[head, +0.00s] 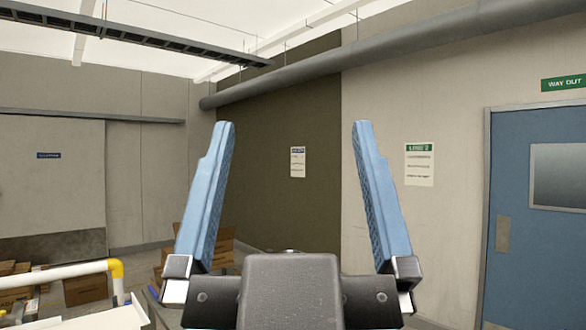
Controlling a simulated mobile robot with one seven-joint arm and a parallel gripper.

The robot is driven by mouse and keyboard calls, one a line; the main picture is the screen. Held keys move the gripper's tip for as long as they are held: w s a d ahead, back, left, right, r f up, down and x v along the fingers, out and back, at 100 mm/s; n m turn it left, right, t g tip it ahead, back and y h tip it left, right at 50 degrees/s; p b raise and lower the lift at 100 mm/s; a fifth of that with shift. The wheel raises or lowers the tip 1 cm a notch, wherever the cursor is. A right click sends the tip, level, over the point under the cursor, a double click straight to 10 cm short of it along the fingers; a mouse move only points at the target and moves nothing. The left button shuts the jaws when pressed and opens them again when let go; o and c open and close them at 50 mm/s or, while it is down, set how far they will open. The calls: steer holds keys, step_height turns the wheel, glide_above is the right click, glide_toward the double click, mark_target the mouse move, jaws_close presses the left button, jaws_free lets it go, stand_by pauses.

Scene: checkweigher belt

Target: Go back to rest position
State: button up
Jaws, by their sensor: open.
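Nothing is between the fingers; only the far wall shows through the gap. The dark body of the gripper fills the bottom middle and hides what lies behind it. No checkweigher belt can be made out for certain.
A white rail with a yellow elbow (117,268) stands at the lower left. Cardboard boxes (86,289) lie behind it. A blue door (535,230) is at the right under a green way-out sign (564,83). A grey pipe (400,47) runs high along the wall.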

step_height(320, 180, down, 6)
steer(key=b, duration=0.6)
steer(key=shift+w+a+f, duration=0.1)
stand_by(0.4)
